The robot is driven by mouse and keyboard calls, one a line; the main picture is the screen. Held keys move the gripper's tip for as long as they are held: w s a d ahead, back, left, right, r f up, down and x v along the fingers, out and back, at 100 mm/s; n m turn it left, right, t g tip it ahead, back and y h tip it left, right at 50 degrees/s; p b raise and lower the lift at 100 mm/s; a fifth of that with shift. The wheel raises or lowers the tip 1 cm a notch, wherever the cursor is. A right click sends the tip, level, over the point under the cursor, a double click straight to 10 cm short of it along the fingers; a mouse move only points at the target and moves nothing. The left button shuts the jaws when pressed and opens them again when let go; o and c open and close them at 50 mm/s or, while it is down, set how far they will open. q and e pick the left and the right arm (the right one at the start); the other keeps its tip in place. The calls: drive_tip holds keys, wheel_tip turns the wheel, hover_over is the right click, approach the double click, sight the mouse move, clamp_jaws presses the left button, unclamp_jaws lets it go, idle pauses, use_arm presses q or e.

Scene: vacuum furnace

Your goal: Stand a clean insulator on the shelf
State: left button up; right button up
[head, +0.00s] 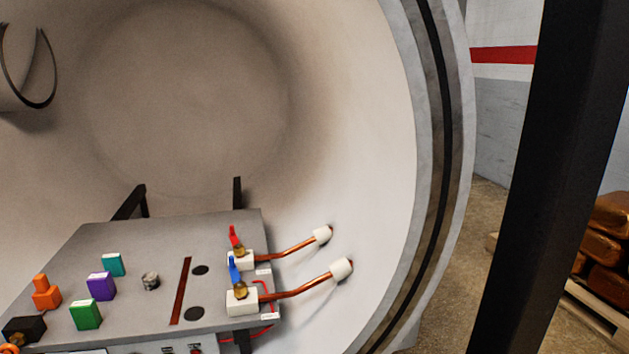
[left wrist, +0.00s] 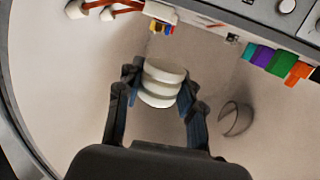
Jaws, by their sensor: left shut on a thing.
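My left gripper (left wrist: 160,82) is shut on a white ribbed insulator (left wrist: 163,97), held between its two fingers in the left wrist view. The visible ribs look clean and white. The grey shelf (head: 130,243) shows inside the round chamber in the head view; its edge also shows at the top of the left wrist view. A small mottled white-and-dark piece (head: 150,281) sits on the shelf; I cannot tell if it is an insulator. Neither gripper shows in the head view.
Orange (head: 46,293), teal (head: 113,264), purple (head: 100,286) and green (head: 85,315) blocks stand on the shelf. Two white terminal blocks (head: 242,302) at its right carry copper rods (head: 302,288) to the chamber wall. A round tube (head: 28,65) sticks out at upper left.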

use_arm(q)
drive_tip(key=s+f, duration=0.3)
drive_tip(key=s, duration=0.5)
